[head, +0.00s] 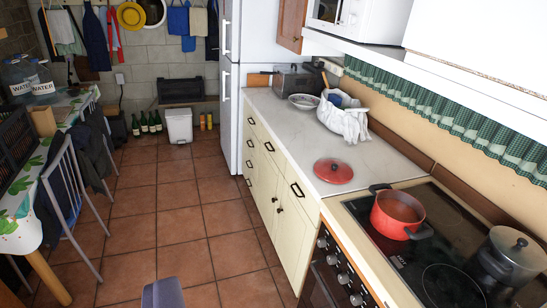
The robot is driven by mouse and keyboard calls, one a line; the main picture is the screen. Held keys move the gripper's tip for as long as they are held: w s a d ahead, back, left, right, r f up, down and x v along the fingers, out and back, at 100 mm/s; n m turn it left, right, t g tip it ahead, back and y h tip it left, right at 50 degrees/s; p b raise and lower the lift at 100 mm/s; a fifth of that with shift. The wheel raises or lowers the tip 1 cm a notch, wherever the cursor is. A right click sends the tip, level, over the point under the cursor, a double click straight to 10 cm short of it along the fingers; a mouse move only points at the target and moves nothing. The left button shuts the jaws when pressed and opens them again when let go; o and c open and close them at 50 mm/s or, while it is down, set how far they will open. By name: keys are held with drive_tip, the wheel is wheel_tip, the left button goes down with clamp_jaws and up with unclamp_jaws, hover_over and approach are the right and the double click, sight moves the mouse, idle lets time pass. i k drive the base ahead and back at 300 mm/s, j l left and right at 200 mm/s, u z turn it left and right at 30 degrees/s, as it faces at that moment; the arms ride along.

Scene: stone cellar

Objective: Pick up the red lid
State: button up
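The red lid (333,171) lies flat on the light countertop (370,158), near its front edge and just left of the stove. It is round with a small dark knob on top. A red pot (397,214) stands uncovered on the stovetop to its lower right, apart from it. A grey-blue part at the bottom edge, left of the lid, may be mine. My gripper's fingers do not show.
A steel pot with a lid (509,254) stands on the stove (450,225). A white bag (344,117) and a bowl (303,101) sit farther back on the counter. Chairs (70,185) and a table are at left. The tiled floor between (175,215) is clear.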

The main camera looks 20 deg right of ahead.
sight(333, 171)
drive_tip(key=i, duration=0.95)
drive_tip(key=i+j, duration=0.1)
drive_tip(key=i, duration=0.8)
drive_tip(key=i+z, duration=0.4)
drive_tip(key=i+j+z, duration=0.15)
drive_tip(key=i+z, duration=0.3)
drive_tip(key=i+j+z, duration=0.2)
drive_tip(key=z, duration=0.2)
drive_tip(key=i+z, duration=0.65)
drive_tip(key=z, duration=0.25)
drive_tip(key=i+j+z, duration=0.2)
drive_tip(key=z, duration=0.25)
drive_tip(key=i+j+z, duration=0.45)
drive_tip(key=k+l, duration=0.1)
